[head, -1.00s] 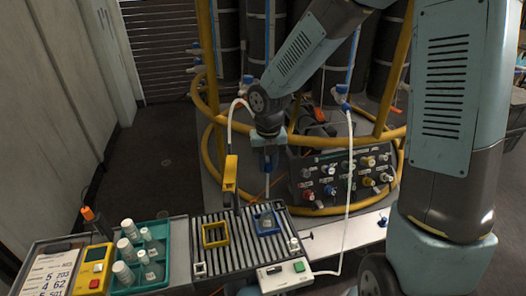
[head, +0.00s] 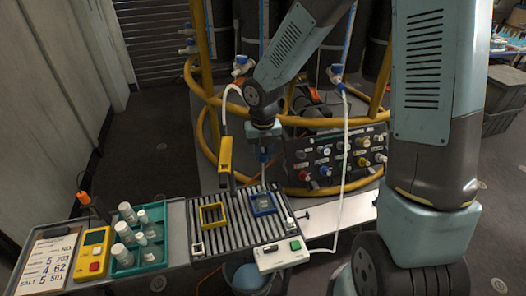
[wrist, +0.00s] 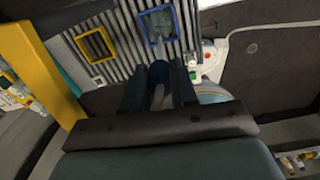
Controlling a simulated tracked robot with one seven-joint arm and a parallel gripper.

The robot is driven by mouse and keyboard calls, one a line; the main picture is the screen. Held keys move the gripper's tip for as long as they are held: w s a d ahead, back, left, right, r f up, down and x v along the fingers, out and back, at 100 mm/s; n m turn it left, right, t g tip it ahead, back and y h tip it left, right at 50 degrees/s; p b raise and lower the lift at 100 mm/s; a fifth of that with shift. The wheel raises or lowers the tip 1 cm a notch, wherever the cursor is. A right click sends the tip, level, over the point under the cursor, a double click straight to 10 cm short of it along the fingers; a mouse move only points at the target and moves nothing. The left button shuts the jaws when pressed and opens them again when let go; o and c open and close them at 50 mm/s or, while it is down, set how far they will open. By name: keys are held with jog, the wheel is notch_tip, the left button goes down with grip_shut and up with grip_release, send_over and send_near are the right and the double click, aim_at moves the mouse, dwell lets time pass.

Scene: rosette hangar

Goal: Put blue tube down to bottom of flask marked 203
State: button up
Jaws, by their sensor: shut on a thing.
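My gripper (head: 263,150) points down over the slatted rack and is shut on the blue tube. The blue tube (wrist: 158,72) shows between my two dark fingers in the wrist view, and a pale part of it reaches back toward my palm. Beyond it in the wrist view is a blue square frame (wrist: 177,20) on the rack, with a clear vessel (wrist: 157,22) inside. The same blue frame (head: 254,212) shows below my gripper in the head view. Any number on the vessel is too small to read. I cannot tell whether the tube's lower end is inside the vessel.
A yellow frame (head: 203,221) sits left of the blue one. A yellow post (head: 225,155) with a white hose stands just left of my gripper. A green tray (head: 159,262) holds several capped bottles. A white box (head: 283,256) is at the rack's front.

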aim_at(263, 185)
jog(key=shift+f, duration=0.25)
dwell(0.4)
jog(key=shift+f, duration=0.95)
jog(key=shift+f, duration=1.85)
jog(key=shift+f, duration=2.3)
